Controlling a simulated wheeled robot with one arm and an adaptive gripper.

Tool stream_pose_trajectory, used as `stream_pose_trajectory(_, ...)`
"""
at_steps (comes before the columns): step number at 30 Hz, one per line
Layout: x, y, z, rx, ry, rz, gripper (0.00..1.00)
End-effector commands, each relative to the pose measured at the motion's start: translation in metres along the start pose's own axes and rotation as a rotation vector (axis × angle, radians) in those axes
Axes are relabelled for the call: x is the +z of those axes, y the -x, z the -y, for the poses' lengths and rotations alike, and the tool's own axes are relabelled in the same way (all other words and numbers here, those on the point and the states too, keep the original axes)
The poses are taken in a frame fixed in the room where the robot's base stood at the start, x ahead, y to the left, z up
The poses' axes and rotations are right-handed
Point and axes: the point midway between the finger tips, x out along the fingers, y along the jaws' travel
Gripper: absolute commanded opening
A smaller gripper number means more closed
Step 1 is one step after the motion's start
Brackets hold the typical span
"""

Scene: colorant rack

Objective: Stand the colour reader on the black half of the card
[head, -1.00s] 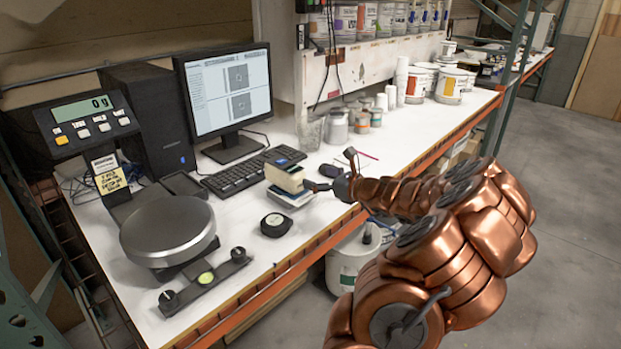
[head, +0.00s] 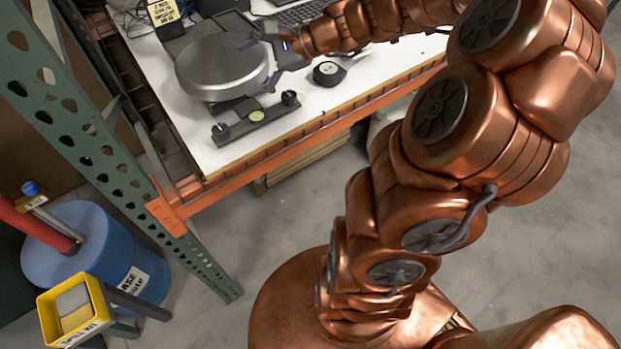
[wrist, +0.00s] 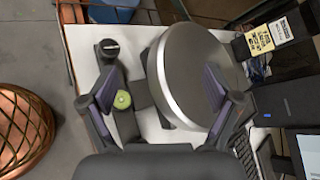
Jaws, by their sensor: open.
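Neither the colour reader nor the card can be made out in the views of now. My gripper (head: 258,62) is open and empty at the right edge of the round grey scale pan (head: 222,66). In the wrist view my gripper's two fingers (wrist: 160,78) are spread wide, with the pan (wrist: 195,75) and part of a dark bar with a green disc (wrist: 122,100) between and beyond them. A cream block-like device, possibly the reader, shows only in the earlier head view.
The dark bar with knobs (head: 255,118) lies along the bench front. A round black puck (head: 328,73) sits right of it. A keyboard (head: 298,14) is behind. A green rack upright (head: 125,150), a blue drum (head: 95,255) and a yellow box (head: 75,312) stand at left.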

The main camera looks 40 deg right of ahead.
Motion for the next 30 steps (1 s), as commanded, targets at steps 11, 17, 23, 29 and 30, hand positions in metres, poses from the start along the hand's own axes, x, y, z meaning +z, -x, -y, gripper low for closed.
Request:
stream_pose_trajectory(11, 0.095, -0.018, -0.178, 0.655, 0.712, 0.030, 0.89)
stream_pose_trajectory(17, 0.093, 0.025, -0.245, 0.968, 1.041, 0.029, 0.89)
stream_pose_trajectory(23, 0.078, 0.073, -0.277, 1.203, 1.260, 0.017, 0.89)
stream_pose_trajectory(29, 0.072, 0.092, -0.284, 1.293, 1.340, 0.005, 0.89)
stream_pose_trajectory(30, 0.072, 0.093, -0.285, 1.298, 1.344, 0.005, 0.89)
